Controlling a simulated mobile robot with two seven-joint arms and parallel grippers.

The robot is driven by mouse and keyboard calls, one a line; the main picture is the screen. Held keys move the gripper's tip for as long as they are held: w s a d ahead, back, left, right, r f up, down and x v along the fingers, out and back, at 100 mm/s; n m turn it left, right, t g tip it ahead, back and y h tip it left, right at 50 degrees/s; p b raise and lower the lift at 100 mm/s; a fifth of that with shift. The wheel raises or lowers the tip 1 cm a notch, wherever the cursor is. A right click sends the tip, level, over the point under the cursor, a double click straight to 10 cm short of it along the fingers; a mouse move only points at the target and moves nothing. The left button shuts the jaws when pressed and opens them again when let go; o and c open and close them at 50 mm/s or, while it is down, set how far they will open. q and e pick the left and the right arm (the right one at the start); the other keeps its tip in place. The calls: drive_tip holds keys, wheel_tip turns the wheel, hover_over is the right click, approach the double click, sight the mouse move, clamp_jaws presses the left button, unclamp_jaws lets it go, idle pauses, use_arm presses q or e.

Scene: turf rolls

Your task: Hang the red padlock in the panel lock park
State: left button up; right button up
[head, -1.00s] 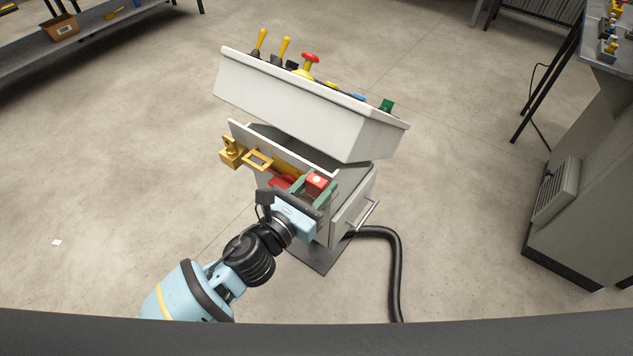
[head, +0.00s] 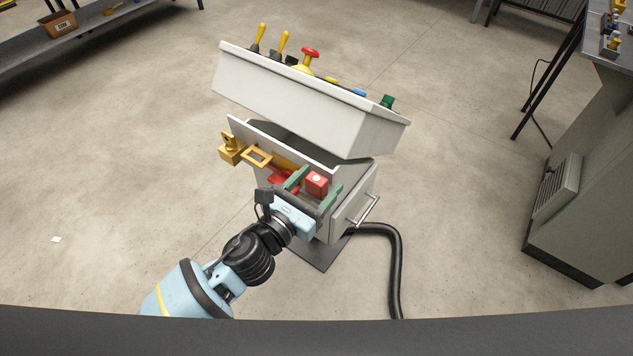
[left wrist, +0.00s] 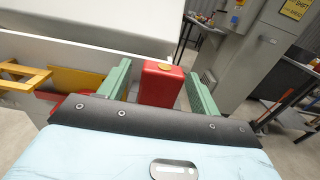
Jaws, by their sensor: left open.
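My left gripper (head: 315,188) is open, with one green finger on each side of the padlock. In the left wrist view the padlock (left wrist: 161,84) stands between the fingers, with a gap to the right finger. Its shackle is hidden. A yellow frame-shaped bracket (head: 257,156) sticks out from the console's front panel to the left. I cannot tell which part is the lock park. My right gripper is out of view.
A yellow block-like fitting (head: 230,150) sits at the panel's left end. A red part (head: 280,178) lies low beside the left finger. The sloped console top (head: 300,100) carries levers and a red knob. A black hose (head: 395,265) runs along the floor at right.

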use_arm(q)
drive_tip(key=v, duration=0.7)
drive_tip(key=shift+s+a, duration=0.2)
drive_tip(key=shift+s, duration=0.05)
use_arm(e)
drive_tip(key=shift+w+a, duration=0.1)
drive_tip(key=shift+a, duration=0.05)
use_arm(q)
drive_tip(key=s+a+f+m+g+y, duration=0.2)
drive_tip(key=s+a+f+m, duration=0.3)
drive_tip(key=m, duration=0.5)
drive_tip(key=s+a+f+m+g+y+p, duration=0.1)
drive_tip(key=s+a+f+m+g+y, duration=0.1)
drive_tip(key=s+a+f+m, duration=0.3)
drive_tip(key=s+a+f+m+g+y+p, duration=0.1)
drive_tip(key=s+a+f+m+y, duration=0.3)
drive_tip(key=s+f+m, duration=0.7)
drive_tip(key=s+a+m, duration=0.1)
drive_tip(key=s+m, duration=0.2)
drive_tip(key=m, duration=0.1)
drive_tip(key=shift+a+m+g+y, duration=0.3)
drive_tip(key=shift+a+m+g, duration=0.05)
drive_tip(key=shift+m+g, duration=0.05)
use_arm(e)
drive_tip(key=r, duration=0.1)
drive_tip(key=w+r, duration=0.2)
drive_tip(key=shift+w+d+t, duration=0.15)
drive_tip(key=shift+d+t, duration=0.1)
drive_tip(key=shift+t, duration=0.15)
